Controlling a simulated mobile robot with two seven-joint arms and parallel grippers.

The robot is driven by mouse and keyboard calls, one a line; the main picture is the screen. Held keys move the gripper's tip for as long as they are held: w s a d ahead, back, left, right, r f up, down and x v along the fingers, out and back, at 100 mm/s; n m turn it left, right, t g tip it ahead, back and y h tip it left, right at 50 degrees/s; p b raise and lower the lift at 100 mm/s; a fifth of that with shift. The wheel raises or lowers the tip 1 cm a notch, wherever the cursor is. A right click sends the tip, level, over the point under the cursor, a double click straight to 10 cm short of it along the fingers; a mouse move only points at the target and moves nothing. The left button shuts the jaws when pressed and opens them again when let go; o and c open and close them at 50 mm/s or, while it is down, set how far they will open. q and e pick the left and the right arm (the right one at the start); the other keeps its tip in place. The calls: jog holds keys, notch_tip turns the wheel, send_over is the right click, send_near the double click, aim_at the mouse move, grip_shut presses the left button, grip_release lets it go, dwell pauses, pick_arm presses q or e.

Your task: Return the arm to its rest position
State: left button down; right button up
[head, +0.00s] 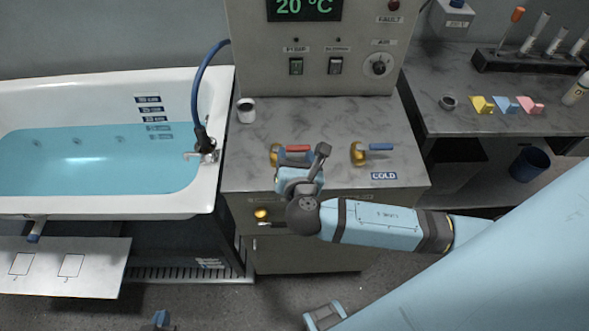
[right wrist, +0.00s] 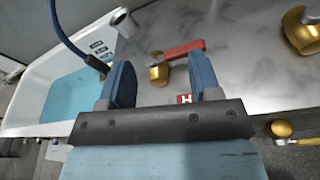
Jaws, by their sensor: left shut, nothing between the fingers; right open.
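My right arm reaches in from the right in the head view. Its gripper (head: 303,158) is over the front of the grey counter, close to the red-handled brass valve (head: 297,148). In the right wrist view, my right gripper (right wrist: 162,80) has its two blue fingers apart. The red handle (right wrist: 184,49) shows beyond the gap between them, and nothing is held. Whether a finger touches the valve cannot be told. My left gripper (head: 160,319) shows only as a small blue and dark tip at the bottom edge of the head view. It is shut and empty.
The blue-handled brass valve (head: 375,147) stands right of the red one, above a COLD label. A white tub (head: 212,120) of blue water is at left, with a blue hose (head: 197,80). A white cup (head: 246,110) stands on the counter. A side bench (head: 440,75) is at right.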

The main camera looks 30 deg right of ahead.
jog(key=shift+a+f+m+g+y, duration=0.2)
jog(key=shift+f+m+g+y, duration=0.15)
jog(key=shift+f, duration=0.25)
jog(key=shift+s, duration=0.1)
jog(key=s+a+f+m+g+y+p, duration=0.2)
jog(key=s+a+f+m+g+y, duration=0.35)
jog(key=f+m, duration=0.45)
jog(key=s+d+f+m+t+y+p, duration=0.1)
jog(key=s+d+m+t+y, duration=0.1)
jog(key=s+m, duration=0.7)
jog(key=d+m, duration=0.1)
jog(key=m, duration=0.4)
jog(key=shift+s+d+m+p, duration=0.3)
jog(key=shift+d+m, duration=0.05)
jog(key=shift+d, duration=0.05)
